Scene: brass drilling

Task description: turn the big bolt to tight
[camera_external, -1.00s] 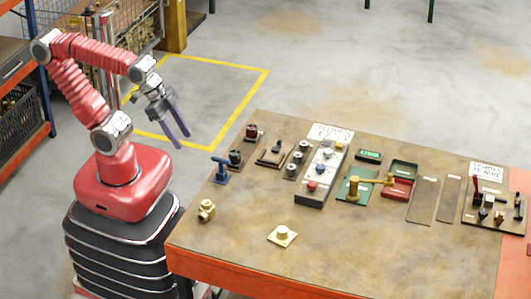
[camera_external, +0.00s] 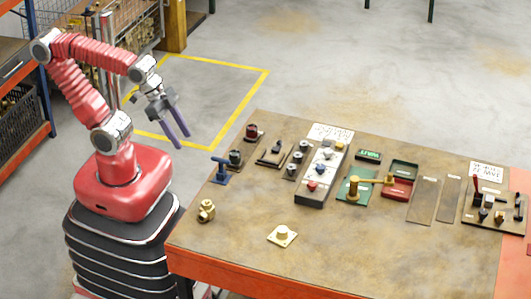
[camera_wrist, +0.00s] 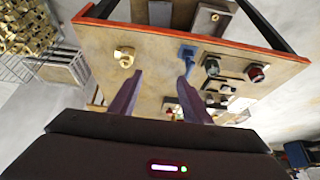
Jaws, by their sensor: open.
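A pale brass bolt head on a square plate (camera_external: 283,235) sits near the front edge of the workbench and seems to be the big bolt. My gripper (camera_external: 183,140) has two long purple fingers, open and empty. It hangs in the air beyond the bench's left edge, well away from the bolt. In the wrist view my gripper (camera_wrist: 160,76) points over the bench with a gap between its fingers.
A brass valve fitting (camera_external: 206,210) stands left of the bolt, and a blue fixture (camera_external: 220,170) stands farther back. A grey block with coloured buttons (camera_external: 311,188), a green plate with a brass post (camera_external: 354,188) and several panels line the back. The bench (camera_external: 370,255) is clear around the bolt.

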